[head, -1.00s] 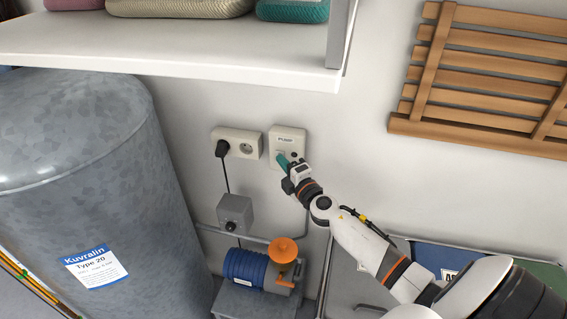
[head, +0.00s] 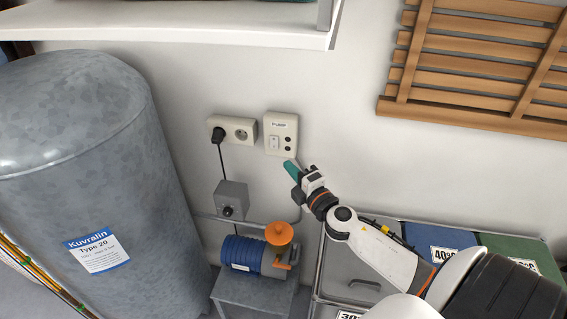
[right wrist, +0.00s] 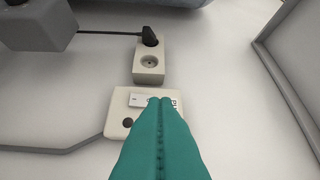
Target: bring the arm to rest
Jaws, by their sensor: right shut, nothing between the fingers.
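My right gripper (head: 293,168) has teal fingers, which are shut with nothing between them. In the head view it is just below and to the right of the pump switch plate (head: 281,134) on the wall, apart from it in the picture. In the right wrist view the shut fingers (right wrist: 160,135) reach up from the bottom and cover part of the plate (right wrist: 122,105). My left gripper is in neither view.
A socket (head: 232,130) with a black plug is left of the plate. Below are a grey box (head: 232,199) and a blue pump (head: 243,253). A large grey tank (head: 80,150) stands left, a white shelf (head: 170,28) is above, wooden slats (head: 480,70) hang right. Bins (head: 444,243) stand lower right.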

